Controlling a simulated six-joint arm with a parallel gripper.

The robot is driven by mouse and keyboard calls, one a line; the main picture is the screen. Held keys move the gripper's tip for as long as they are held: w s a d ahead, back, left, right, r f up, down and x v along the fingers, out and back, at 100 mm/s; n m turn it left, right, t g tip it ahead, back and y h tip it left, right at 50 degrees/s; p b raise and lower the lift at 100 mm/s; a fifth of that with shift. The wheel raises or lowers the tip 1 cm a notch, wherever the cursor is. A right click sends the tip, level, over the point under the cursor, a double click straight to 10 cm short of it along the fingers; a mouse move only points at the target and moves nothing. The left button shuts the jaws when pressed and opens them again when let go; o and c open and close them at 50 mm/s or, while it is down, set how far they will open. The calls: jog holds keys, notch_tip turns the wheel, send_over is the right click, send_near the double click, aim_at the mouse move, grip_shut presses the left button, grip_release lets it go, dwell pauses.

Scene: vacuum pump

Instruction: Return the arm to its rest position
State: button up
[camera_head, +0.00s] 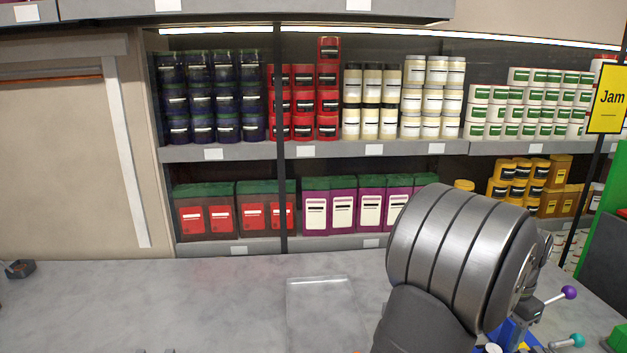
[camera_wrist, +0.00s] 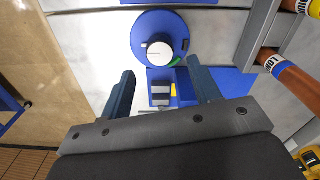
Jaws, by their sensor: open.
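My gripper (camera_wrist: 160,78) shows in the wrist view with its two dark fingers spread wide and nothing held between them. Beyond the fingers, a round silver-white knob (camera_wrist: 158,53) sits on a blue disc (camera_wrist: 147,22) with a green mark at its lower right. Below the knob is a blue block (camera_wrist: 185,88) with grey keys and a small yellow part, seen between the fingers. No contact with the fingers can be made out. In the head view, a large ribbed metal part of my arm rises at the right, and my gripper cannot be seen there.
A lever with a purple ball (camera_head: 568,292) and one with a teal ball (camera_head: 577,340) stand beside my arm. A clear tray (camera_head: 325,305) lies on the grey counter (camera_head: 200,305). Stocked shelves (camera_head: 350,152) stand behind. Orange-brown pipes (camera_wrist: 287,72) run at the wrist view's right.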

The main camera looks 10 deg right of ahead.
notch_tip(320, 180, down, 6)
jog(key=shift+r, duration=0.2)
jog(key=shift+f, duration=0.25)
jog(key=n, duration=0.9)
jog(key=shift+r, duration=0.1)
jog(key=n, duration=0.8)
jog(key=shift+n, duration=0.3)
